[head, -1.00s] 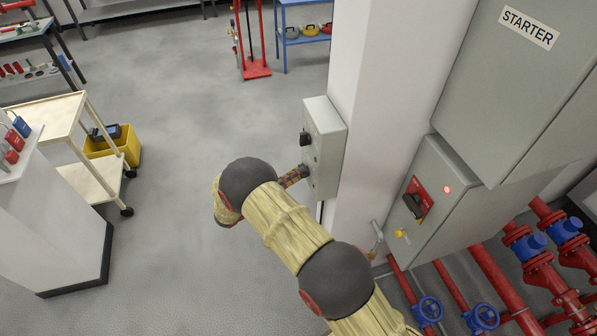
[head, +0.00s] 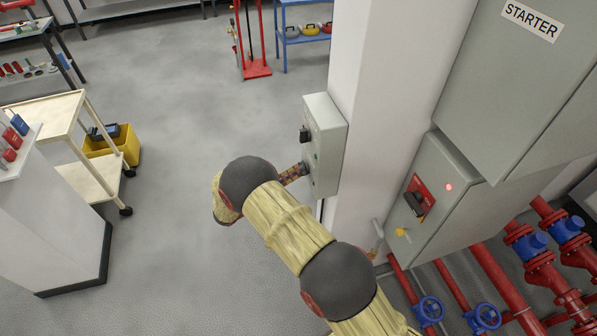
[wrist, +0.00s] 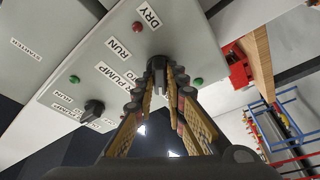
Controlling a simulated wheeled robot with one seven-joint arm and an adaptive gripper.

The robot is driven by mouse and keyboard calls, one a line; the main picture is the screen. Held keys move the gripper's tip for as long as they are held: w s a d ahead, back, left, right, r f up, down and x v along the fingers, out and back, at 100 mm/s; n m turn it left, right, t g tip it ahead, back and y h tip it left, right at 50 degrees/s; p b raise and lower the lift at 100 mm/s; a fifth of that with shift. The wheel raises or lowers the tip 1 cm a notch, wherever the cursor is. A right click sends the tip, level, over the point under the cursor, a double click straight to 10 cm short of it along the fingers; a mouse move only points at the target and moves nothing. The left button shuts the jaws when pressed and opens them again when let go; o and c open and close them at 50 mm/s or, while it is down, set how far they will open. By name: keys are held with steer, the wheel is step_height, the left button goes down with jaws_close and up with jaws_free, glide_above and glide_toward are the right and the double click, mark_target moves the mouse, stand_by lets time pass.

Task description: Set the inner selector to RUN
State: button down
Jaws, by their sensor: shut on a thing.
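A grey control box (head: 324,120) is mounted on the side of a white pillar. In the wrist view its panel face (wrist: 110,45) carries labels, including DRY RUN (wrist: 138,27) and PUMP (wrist: 118,78). My gripper (wrist: 158,82) is shut on a black selector knob (wrist: 157,62) at the panel's edge nearer the open room. The fingers hide part of the knob, so I cannot tell its pointer's position. A second black selector knob (wrist: 93,110) stands free on the panel; it has its own PUMP and RUN labels. In the head view my gripper (head: 297,172) reaches the box's lower part.
To the right are the STARTER cabinet (head: 520,80), a lower cabinet with a red switch (head: 418,195), and red pipes (head: 500,275). Open floor (head: 190,110) lies left.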

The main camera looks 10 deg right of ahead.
steer(key=shift+m+h+b, duration=0.4)
steer(key=shift+m+b, duration=1.1)
steer(key=shift+b, duration=0.8)
steer(key=shift+f+m+g+b, duration=0.25)
steer(key=shift+m+b, duration=0.25)
steer(key=shift+b, duration=0.55)
steer(key=shift+r+m+g+h+b, duration=0.2)
steer(key=shift+m+g+h+b, duration=0.3)
steer(key=shift+m+b, duration=1.6)
steer(key=shift+f+m+g+h+b, duration=0.2)
steer(key=shift+m+g+b, duration=0.75)
steer(key=shift+b, duration=1.9)
steer(key=shift+r+m+p, duration=0.3)
steer(key=shift+m+p, duration=0.05)
steer(key=shift+p, duration=0.55)
steer(key=shift+m+p, duration=0.6)
steer(key=shift+p, duration=1.8)
steer(key=shift+f, duration=0.1)
steer(key=c, duration=1.7)
jaws_free()
steer(key=shift+c, duration=0.2)
